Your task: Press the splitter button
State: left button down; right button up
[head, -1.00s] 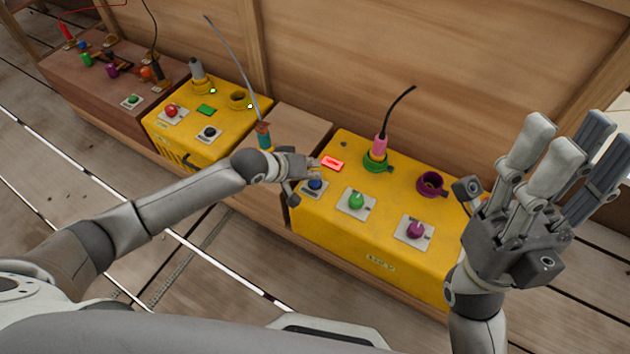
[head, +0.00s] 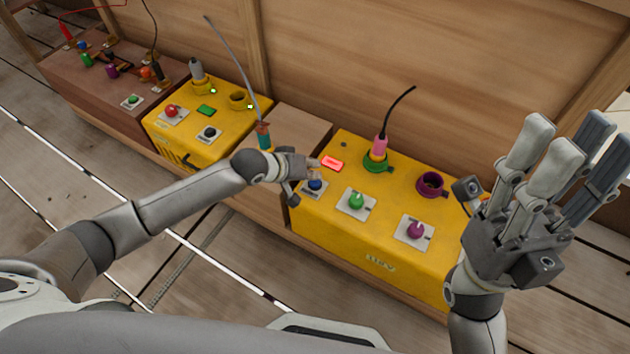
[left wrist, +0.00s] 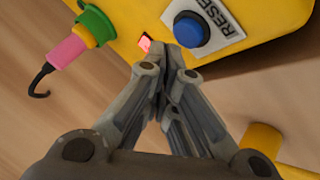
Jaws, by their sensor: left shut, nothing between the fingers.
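A large yellow box (head: 330,232) carries a blue button (head: 315,184) on a white plate, a green button (head: 356,200) and a purple button (head: 416,230). No button is legibly named splitter. In the left wrist view the blue button (left wrist: 191,29) has a plate reading "RESET". My left gripper (head: 317,167) is shut and empty, just above and behind the blue button. In the left wrist view its fingertips (left wrist: 166,52) are beside that button; contact cannot be told. My right gripper (head: 566,140) is open and empty, raised at the right.
A red lit rectangle (head: 332,163) and a green socket with a pink plug (head: 381,145) are near the left gripper. A purple socket (head: 431,184) is further right. A smaller yellow box (head: 190,142) and a brown box (head: 100,85) stand left. A wooden wall rises behind.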

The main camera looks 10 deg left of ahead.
pick_arm(q)
jog(key=shift+f, duration=0.15)
jog(key=shift+f, duration=0.25)
jog(key=shift+f, duration=0.5)
dwell(0.8)
jog(key=shift+r+p, duration=0.15)
jog(key=shift+p, duration=0.2)
jog(key=shift+r+p, duration=0.75)
jog(key=shift+p, duration=0.25)
